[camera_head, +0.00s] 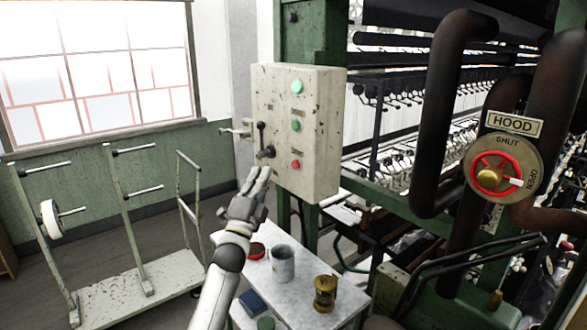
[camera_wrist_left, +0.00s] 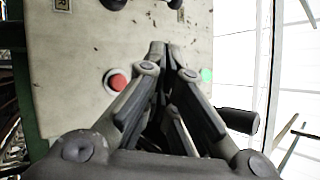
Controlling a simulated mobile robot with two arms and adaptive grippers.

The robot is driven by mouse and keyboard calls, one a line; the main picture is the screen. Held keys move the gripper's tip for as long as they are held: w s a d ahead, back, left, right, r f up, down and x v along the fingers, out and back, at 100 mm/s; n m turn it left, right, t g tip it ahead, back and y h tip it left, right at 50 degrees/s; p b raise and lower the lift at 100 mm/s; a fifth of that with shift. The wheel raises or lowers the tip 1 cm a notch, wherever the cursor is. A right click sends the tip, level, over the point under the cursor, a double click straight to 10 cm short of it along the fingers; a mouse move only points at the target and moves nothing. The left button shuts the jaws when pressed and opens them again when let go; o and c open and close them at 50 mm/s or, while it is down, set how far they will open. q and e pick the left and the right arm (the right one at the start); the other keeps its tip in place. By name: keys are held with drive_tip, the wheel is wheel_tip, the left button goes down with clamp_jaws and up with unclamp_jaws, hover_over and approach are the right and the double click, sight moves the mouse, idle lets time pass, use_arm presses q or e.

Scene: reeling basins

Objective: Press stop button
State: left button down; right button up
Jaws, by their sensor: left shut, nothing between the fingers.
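The worn cream control box (camera_head: 262,90) is on a green post. On its front, top to bottom, are a lit green lamp (camera_head: 296,87), a green button (camera_head: 295,126) and a red button (camera_head: 295,165). My left gripper (camera_head: 262,172) is shut and empty, beside the lower left part of the box, left of the red button and below a black lever (camera_head: 262,138). In the left wrist view the fingers (camera_wrist_left: 157,50) point at the panel, with the red button (camera_wrist_left: 117,80) left of them and a green round piece (camera_wrist_left: 206,75) right. Contact with the panel cannot be told.
A small table (camera_head: 290,300) below holds a grey mug (camera_head: 282,264), a brass pot (camera_head: 325,291), a red-lidded tin (camera_head: 256,251) and a blue box (camera_head: 252,303). Right are thick pipes with a red hood valve (camera_head: 489,178). A trolley (camera_head: 140,282) stands left.

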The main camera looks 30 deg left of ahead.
sight(296, 165)
use_arm(q)
drive_tip(key=w+b, duration=0.1)
drive_tip(key=w+d+b, duration=0.1)
drive_tip(key=w, duration=0.1)
drive_tip(key=w+d, duration=0.1)
drive_tip(key=w, duration=0.1)
drive_tip(key=shift+w+d+b, duration=0.1)
drive_tip(key=shift+w+b, duration=0.1)
drive_tip(key=shift+b, duration=0.2)
idle(0.8)
idle(0.3)
drive_tip(key=shift+w+d+b, duration=0.2)
drive_tip(key=shift+w+b, duration=0.2)
